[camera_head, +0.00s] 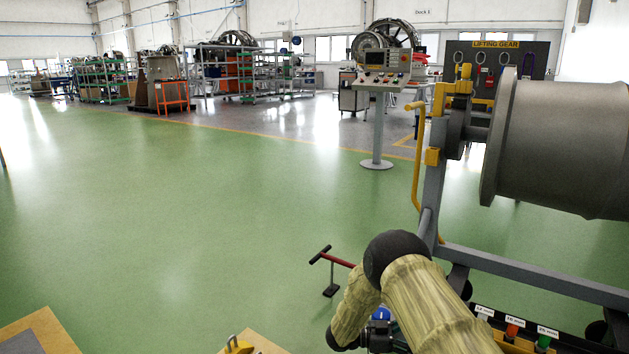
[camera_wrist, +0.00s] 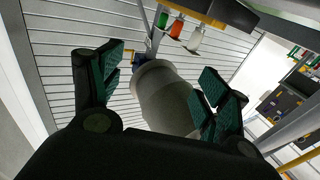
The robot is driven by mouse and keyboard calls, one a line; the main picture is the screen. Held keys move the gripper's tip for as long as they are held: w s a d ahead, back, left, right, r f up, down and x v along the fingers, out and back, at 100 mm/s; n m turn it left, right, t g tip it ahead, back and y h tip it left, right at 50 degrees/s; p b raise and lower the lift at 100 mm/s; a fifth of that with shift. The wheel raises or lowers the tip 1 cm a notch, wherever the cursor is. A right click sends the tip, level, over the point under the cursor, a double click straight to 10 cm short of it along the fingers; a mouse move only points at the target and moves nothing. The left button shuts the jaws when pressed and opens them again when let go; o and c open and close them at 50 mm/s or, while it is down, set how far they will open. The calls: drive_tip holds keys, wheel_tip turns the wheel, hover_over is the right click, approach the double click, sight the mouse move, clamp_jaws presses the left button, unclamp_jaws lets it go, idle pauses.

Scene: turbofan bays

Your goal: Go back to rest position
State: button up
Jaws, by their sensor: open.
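My gripper (camera_wrist: 160,85) is open in the wrist view, its two dark fingers with green pads spread apart and nothing held between them. A grey rounded cylinder (camera_wrist: 165,98) shows behind the gap between the fingers; its distance cannot be told. In the head view my arm, in a beige patterned cover with dark joints, is bent at the lower right, close to the stand. The gripper is not clearly visible there.
A large grey engine drum (camera_head: 560,145) sits on a grey stand (camera_head: 530,272) at right, above my arm. A control console (camera_head: 382,80) stands beyond. Green floor at left is clear.

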drive_tip(key=s+d+f+n+t+y, duration=0.1)
drive_tip(key=d+f+n+t+y, duration=0.1)
drive_tip(key=d+f+n+t, duration=0.35)
drive_tip(key=s+a+f+n+t+y, duration=0.4)
drive_tip(key=s+f+n+y, duration=0.5)
drive_tip(key=s+f, duration=0.4)
drive_tip(key=s+a+n+g+y, duration=0.1)
drive_tip(key=s+a+g+y, duration=0.2)
drive_tip(key=s, duration=0.8)
drive_tip(key=s+a+n+g+y, duration=0.2)
drive_tip(key=s, duration=0.9)
drive_tip(key=s+a+n+g+y, duration=0.1)
drive_tip(key=s+a+g+y, duration=0.2)
drive_tip(key=s, duration=0.8)
wheel_tip(320, 180, up, 34)
drive_tip(key=s+p, duration=0.1)
drive_tip(key=p, duration=3.1)
drive_tip(key=shift+a+p, duration=0.15)
drive_tip(key=shift+p, duration=0.2)
drive_tip(key=shift+s, duration=0.15)
